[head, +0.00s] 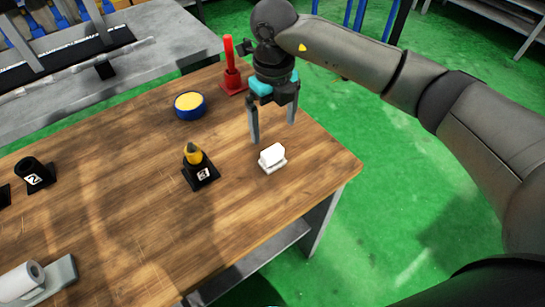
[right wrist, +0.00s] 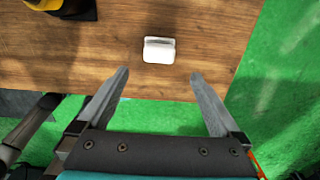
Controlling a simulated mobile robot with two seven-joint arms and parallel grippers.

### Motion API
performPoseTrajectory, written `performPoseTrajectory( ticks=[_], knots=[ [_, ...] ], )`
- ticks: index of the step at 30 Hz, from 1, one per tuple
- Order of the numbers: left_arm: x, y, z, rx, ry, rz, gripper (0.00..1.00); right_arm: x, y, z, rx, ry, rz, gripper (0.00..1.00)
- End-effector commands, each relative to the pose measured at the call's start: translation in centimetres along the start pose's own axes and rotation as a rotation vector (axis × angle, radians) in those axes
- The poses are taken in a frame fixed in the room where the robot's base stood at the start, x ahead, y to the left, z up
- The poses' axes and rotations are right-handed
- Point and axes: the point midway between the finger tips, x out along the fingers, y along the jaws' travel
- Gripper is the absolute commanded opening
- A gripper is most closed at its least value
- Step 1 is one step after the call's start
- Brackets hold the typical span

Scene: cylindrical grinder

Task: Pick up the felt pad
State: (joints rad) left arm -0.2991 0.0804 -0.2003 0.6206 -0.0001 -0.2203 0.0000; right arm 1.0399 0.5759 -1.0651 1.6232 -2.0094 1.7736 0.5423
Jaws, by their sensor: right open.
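The felt pad, which I take to be the small white block-like piece (head: 272,157), lies on the wooden table near its right corner. It also shows in the right wrist view (right wrist: 159,50), just beyond the fingertips and roughly centred between them. My right gripper (head: 272,131) is open and empty, its fingers pointing down above the table, apart from the pad. Its two fingers show in the right wrist view (right wrist: 160,74). My left gripper is not in view.
On the wooden table (head: 130,195) stand a black holder with a yellow-tipped piece (head: 200,170), a blue round tin (head: 190,105), a red upright piece (head: 231,70), a black holder marked 2 (head: 36,177) and a white roll (head: 22,280). Table around the pad is clear; its edge is close.

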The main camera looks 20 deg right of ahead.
Motion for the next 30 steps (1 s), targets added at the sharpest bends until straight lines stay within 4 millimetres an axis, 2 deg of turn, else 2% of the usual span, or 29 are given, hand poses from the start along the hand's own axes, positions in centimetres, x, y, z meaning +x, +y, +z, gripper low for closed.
performPoseTrajectory(
  ticks=[1,4,14,22,25,30],
  knots=[
    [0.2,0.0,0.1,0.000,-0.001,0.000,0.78,1.2,0.1,-0.1,0.001,0.004,0.002,1.00],
    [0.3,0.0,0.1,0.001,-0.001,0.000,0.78,2.9,0.1,0.0,0.000,0.002,0.002,1.00],
    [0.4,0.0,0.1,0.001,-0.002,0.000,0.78,5.2,0.1,0.1,-0.002,0.001,0.003,1.00],
    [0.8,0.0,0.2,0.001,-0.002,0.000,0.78,9.0,0.2,0.2,-0.001,0.001,0.003,1.00],
    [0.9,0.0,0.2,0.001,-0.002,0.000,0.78,9.7,0.2,0.2,-0.002,-0.001,0.004,1.00],
    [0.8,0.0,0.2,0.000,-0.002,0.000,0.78,9.6,0.2,0.3,-0.002,-0.002,0.003,1.00]
  ],
)
